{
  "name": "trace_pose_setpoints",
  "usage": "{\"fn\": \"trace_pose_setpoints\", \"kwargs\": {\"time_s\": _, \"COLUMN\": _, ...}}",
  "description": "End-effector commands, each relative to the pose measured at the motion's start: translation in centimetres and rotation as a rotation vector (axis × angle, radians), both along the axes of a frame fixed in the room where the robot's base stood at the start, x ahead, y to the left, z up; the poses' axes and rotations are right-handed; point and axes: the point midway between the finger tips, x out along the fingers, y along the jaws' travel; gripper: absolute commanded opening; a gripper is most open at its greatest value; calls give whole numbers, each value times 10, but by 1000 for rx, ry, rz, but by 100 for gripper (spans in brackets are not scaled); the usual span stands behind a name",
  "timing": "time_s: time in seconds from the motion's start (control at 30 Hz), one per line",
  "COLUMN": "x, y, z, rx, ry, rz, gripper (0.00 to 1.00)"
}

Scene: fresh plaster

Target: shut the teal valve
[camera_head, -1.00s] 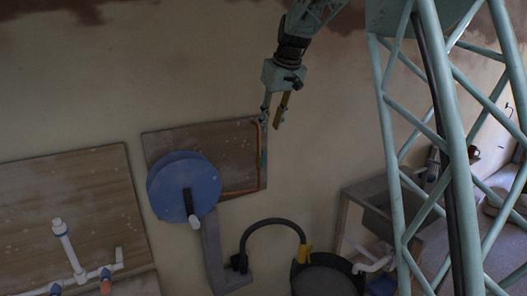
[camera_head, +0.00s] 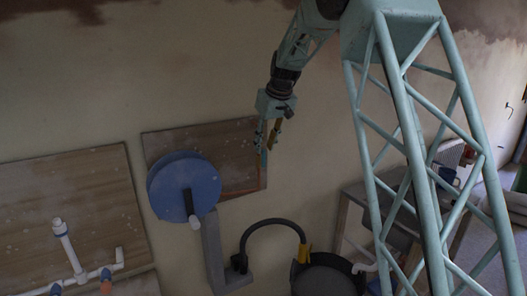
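My gripper (camera_head: 265,143) hangs in front of the right part of a wooden board on the wall. Its two fingers, one teal-grey and one yellow, are apart, with a gap between them. A narrow teal strip (camera_head: 264,158), which looks like the teal valve's handle, shows just below the fingertips, upright near the board's right edge.
A large blue disc (camera_head: 176,182) with a dark handle is left of my gripper. White pipework (camera_head: 66,245) is on another board at the far left. A black hose (camera_head: 262,224) arches above a dark round tub (camera_head: 326,281). A sink bench (camera_head: 352,205) stands at the right.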

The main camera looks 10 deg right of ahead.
Motion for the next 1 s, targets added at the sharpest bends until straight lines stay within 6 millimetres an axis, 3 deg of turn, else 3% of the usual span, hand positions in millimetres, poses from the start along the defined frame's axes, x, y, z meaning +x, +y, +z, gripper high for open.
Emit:
{"fn": "trace_pose_setpoints", "kwargs": {"time_s": 0.3, "x": 9, "y": 3, "z": -24, "rx": 0, "ry": 0, "rz": 0, "gripper": 24}}
{"fn": "trace_pose_setpoints", "kwargs": {"time_s": 0.7, "x": 11, "y": 3, "z": -27, "rx": 0, "ry": -1, "rz": 0, "gripper": 24}}
{"fn": "trace_pose_setpoints", "kwargs": {"time_s": 1.0, "x": 11, "y": 3, "z": -27, "rx": 0, "ry": 0, "rz": -1, "gripper": 0}}
